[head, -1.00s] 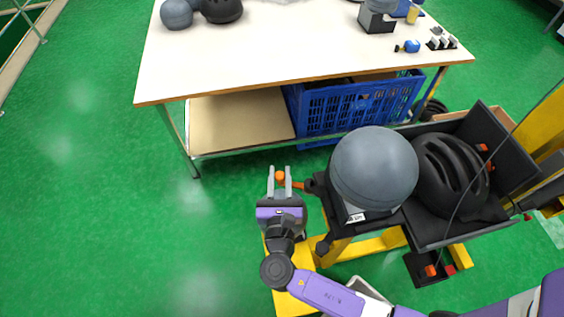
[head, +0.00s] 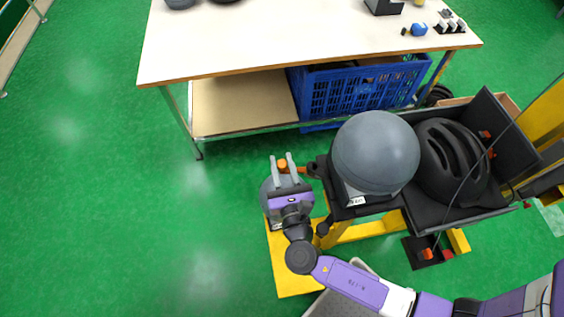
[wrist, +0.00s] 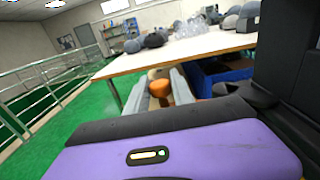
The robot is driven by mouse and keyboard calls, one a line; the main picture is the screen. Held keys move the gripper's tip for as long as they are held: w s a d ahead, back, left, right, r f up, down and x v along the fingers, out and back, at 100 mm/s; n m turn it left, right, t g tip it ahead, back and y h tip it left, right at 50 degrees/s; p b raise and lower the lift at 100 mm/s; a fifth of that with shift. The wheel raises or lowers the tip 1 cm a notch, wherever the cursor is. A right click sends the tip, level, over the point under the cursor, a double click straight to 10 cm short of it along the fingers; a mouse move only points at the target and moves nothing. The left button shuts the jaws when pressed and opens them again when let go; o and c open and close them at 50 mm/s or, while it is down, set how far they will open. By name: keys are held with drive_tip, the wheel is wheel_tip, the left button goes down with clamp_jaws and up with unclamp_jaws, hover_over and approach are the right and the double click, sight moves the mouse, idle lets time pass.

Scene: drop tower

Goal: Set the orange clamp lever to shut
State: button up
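The clamp lever has an orange knob (head: 283,165) on an arm that reaches left from a dark clamp at the left side of the machine's tray, beside the grey ball. My gripper (head: 281,158) has its two fingers on either side of the knob. In the wrist view the orange knob (wrist: 160,88) stands between the fingers. The fingers are apart, and a narrow gap seems to show beside the knob in the head view. I cannot tell whether either finger touches it. The clamp's pivot is hidden in the wrist view.
A grey ball (head: 376,150) sits right of the lever, and a black helmet (head: 452,160) lies in the tray (head: 490,212). A worktable (head: 300,45) with a blue crate (head: 345,97) beneath stands behind. Yellow framework (head: 290,270) is below my gripper. Green floor on the left is clear.

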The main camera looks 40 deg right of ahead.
drive_tip(key=o, duration=0.3)
drive_tip(key=shift+r, duration=0.1)
wheel_tip(320, 180, up, 20)
drive_tip(key=p, duration=0.2)
drive_tip(key=shift+p, duration=0.3)
